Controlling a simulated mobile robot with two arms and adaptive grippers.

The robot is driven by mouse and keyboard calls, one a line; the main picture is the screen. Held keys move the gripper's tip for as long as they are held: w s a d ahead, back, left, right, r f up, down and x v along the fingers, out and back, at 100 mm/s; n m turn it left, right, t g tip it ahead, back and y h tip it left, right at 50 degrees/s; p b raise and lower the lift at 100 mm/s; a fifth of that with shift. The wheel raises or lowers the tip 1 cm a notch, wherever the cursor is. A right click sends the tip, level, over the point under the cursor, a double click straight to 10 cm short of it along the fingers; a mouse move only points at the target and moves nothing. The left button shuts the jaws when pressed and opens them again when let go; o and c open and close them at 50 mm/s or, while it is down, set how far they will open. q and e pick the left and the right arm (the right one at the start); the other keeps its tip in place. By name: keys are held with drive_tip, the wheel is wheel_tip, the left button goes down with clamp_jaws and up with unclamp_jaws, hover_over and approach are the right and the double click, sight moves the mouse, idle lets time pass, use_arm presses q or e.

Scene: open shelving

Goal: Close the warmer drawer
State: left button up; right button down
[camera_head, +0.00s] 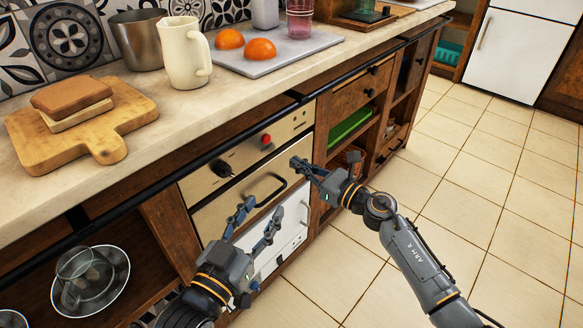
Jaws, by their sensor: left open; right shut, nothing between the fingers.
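The oven unit (232,190) is built into the wooden cabinet below the counter, with a beige front, a black knob, a red knob and a dark curved handle. Below its door is a white front panel (294,216), which looks like the warmer drawer. My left gripper hides part of it, and I cannot tell how far it stands out. My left gripper (264,206) is open, with its fingers spread in front of the oven door and white panel. My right gripper (297,163) is shut and empty, in front of the oven's right edge near the handle.
On the counter are a cutting board (110,148) with bread, a metal pot (137,40), a white pitcher (184,52) and a tray (318,43) with oranges. Open shelves flank the oven, with glass dishes (90,280) at left. The tiled floor (470,190) at right is clear.

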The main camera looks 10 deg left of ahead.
use_arm(q)
wheel_tip(320, 180, down, 7)
drive_tip(key=s+a+g+y+p, duration=0.1)
drive_tip(key=s+g+p, duration=0.1)
drive_tip(key=g, duration=0.2)
use_arm(e)
drive_tip(key=v, duration=1)
drive_tip(key=shift+d, duration=0.3)
